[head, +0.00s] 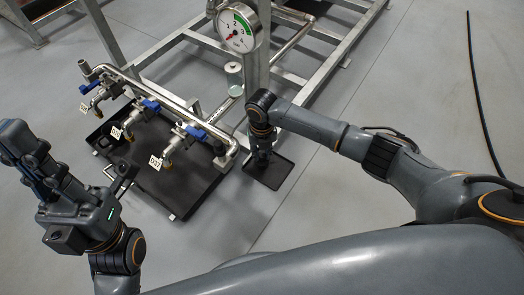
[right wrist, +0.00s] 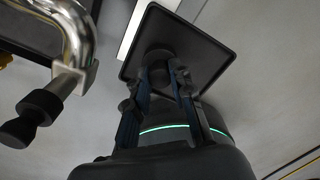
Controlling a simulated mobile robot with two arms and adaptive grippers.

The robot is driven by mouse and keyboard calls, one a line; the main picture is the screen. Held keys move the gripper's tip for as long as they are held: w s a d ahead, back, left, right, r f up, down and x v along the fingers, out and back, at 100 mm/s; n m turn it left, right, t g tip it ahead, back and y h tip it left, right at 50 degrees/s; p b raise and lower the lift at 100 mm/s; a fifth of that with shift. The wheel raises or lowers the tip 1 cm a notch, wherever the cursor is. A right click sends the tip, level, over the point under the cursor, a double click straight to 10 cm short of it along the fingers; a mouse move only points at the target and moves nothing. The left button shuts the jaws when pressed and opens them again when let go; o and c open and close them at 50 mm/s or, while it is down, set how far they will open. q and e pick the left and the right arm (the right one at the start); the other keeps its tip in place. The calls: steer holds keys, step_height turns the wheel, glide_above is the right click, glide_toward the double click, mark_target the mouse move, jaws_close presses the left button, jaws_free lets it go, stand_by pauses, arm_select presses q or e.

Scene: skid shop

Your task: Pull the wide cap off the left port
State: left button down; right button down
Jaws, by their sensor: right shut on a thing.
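My right gripper (right wrist: 165,90) is shut on a dark round cap (right wrist: 158,60), held between its fingers over a black square tray (right wrist: 220,50). In the head view the right gripper (head: 262,150) points down at this tray (head: 280,176), and the cap is hidden by the arm. A bent chrome pipe (right wrist: 78,30) at the left of the right wrist view ends in a fitting with a black knob-like end (right wrist: 18,132). Which port is the left one cannot be told. My left gripper (head: 22,150) is raised at the left, away from the pipes; its finger opening is unclear.
A pipe manifold (head: 165,98) with several blue-handled valves and white tags stands over a large black drip tray (head: 185,180). A pressure gauge (head: 238,28) is mounted on the metal frame (head: 310,75) behind. A black hose (head: 475,90) lies on the floor at right.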

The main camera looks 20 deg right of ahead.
steer(key=shift+f, duration=0.2)
steer(key=c, duration=1.1)
jaws_free()
steer(key=shift+o, duration=0.5)
steer(key=o, duration=0.4)
